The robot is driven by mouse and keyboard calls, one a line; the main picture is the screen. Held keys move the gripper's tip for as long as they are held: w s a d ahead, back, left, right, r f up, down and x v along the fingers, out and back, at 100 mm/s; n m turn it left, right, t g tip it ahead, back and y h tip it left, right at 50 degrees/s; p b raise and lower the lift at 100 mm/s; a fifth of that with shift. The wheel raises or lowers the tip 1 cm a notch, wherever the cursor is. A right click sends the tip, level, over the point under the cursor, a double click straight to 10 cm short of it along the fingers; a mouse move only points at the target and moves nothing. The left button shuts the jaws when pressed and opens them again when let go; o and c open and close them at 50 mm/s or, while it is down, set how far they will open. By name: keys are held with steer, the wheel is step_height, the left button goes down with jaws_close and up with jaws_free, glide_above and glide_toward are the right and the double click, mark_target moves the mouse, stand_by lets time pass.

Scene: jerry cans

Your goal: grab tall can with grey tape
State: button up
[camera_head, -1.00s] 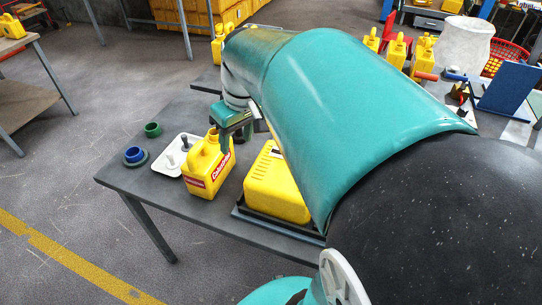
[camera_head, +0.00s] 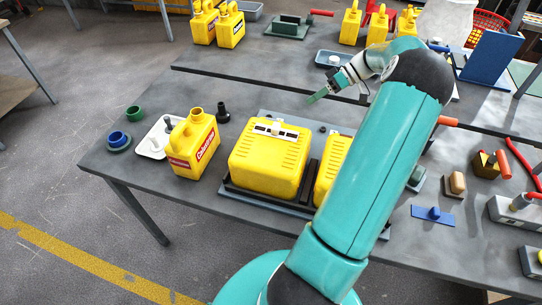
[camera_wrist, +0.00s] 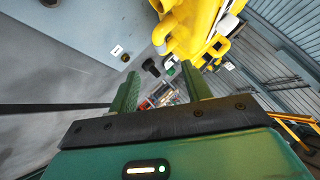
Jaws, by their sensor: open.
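Several tall yellow cans stand at the back: a pair at the left (camera_head: 204,24) (camera_head: 231,28) and others at the right (camera_head: 351,24) (camera_head: 377,27). I cannot make out grey tape on any of them. A yellow can with a red label (camera_head: 193,148) stands at the table's front left. My gripper (camera_head: 318,96) is over the table behind the wide yellow cans, apart from every can. In the wrist view its green jaws (camera_wrist: 162,88) are open with nothing between them. A yellow can (camera_wrist: 190,28) shows beyond them, partly cut off by the top edge.
Wide yellow cans (camera_head: 268,165) sit in a black frame, one with a pale strip on top. A white tray (camera_head: 155,139), green ring (camera_head: 134,113), blue ring (camera_head: 118,140) and black funnel (camera_head: 222,112) lie nearby. Tools crowd the right side.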

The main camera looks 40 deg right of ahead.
steer(key=shift+x, duration=6.85)
steer(key=shift+w+d, duration=0.1)
steer(key=shift+w, duration=0.05)
jaws_close()
steer(key=shift+r, duration=0.1)
